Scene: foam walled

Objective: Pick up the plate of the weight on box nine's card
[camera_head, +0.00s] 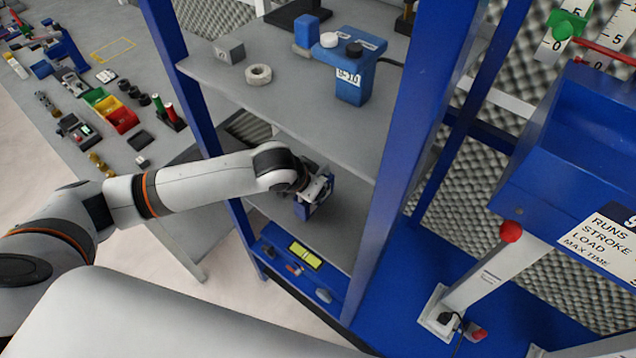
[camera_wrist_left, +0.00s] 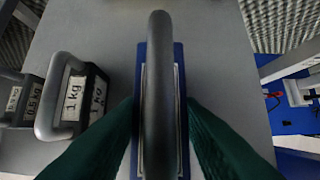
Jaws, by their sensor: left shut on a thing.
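My left gripper (camera_head: 316,186) reaches into the blue-framed shelf from the left and is shut on the grey handle of a blue plate (camera_head: 311,207). In the left wrist view the blue plate (camera_wrist_left: 181,75) stands between the dark green fingers (camera_wrist_left: 160,125), its handle running down the middle. Its weight label cannot be read. Left of it a black plate (camera_wrist_left: 85,95) reads 1 kg, with smaller plates (camera_wrist_left: 15,105) farther left, one label ending in 5 kg. A white card (camera_head: 608,250) on the blue box (camera_head: 560,150) lists runs, stroke, load and max time; its values are cut off.
The upper shelf board (camera_head: 300,105) is close above my wrist, with a blue device (camera_head: 352,85) marked 9-10 and a grey ring (camera_head: 258,75). A blue post (camera_head: 405,130) stands right of the gripper. A cluttered bench (camera_head: 70,75) lies left.

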